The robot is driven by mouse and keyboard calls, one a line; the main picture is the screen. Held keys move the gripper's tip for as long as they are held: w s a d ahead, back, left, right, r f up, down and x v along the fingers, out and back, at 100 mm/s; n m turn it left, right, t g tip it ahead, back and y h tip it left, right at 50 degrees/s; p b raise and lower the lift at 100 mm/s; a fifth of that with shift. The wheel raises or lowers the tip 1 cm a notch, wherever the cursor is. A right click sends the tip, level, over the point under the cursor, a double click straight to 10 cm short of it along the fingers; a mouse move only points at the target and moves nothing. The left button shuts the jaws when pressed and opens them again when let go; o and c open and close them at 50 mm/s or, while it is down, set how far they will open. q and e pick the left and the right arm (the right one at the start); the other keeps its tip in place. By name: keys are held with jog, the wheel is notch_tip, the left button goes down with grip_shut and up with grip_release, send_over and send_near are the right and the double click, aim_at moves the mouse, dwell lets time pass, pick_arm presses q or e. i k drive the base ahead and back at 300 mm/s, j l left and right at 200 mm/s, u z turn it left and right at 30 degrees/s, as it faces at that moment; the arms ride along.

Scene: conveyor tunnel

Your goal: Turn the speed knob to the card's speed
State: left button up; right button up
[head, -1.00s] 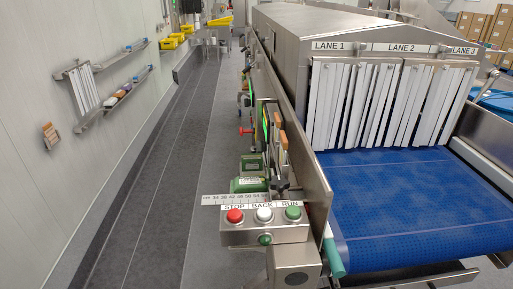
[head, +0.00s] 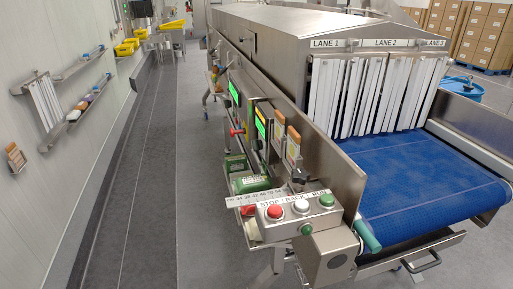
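A dark knob-like part (head: 298,179) sits on the machine's near side, just behind the button box; its pointer setting is too small to read. A pale strip with a row of small numbers (head: 250,198) runs to its left, partly hidden by the button box. Two cards in brown-topped holders, a nearer one (head: 293,148) and a farther one (head: 279,127), stand on the side panel above; their text is not readable. Neither of my grippers is in view.
The button box (head: 298,212) has red, white and green buttons labelled STOP, BACK and RUN. Green-lit screens (head: 262,124) and a green motor-like unit (head: 250,184) line the machine's side. The blue belt (head: 415,178) is empty. The grey floor aisle (head: 150,190) is clear.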

aim_at(258, 145)
jog(key=z, duration=0.85)
jog(key=l+z, duration=0.1)
jog(key=z, duration=0.3)
jog(key=i+z, duration=0.1)
jog(key=z, duration=0.3)
jog(key=i+z, duration=0.1)
jog(key=z, duration=0.7)
jog(key=i, duration=0.8)
jog(key=u, duration=2.95)
jog(key=i+j+z, duration=0.15)
jog(key=j, duration=0.2)
jog(key=i+j+z, duration=0.1)
jog(key=j, duration=0.25)
jog(key=i+j+z, duration=0.15)
jog(key=j, duration=0.2)
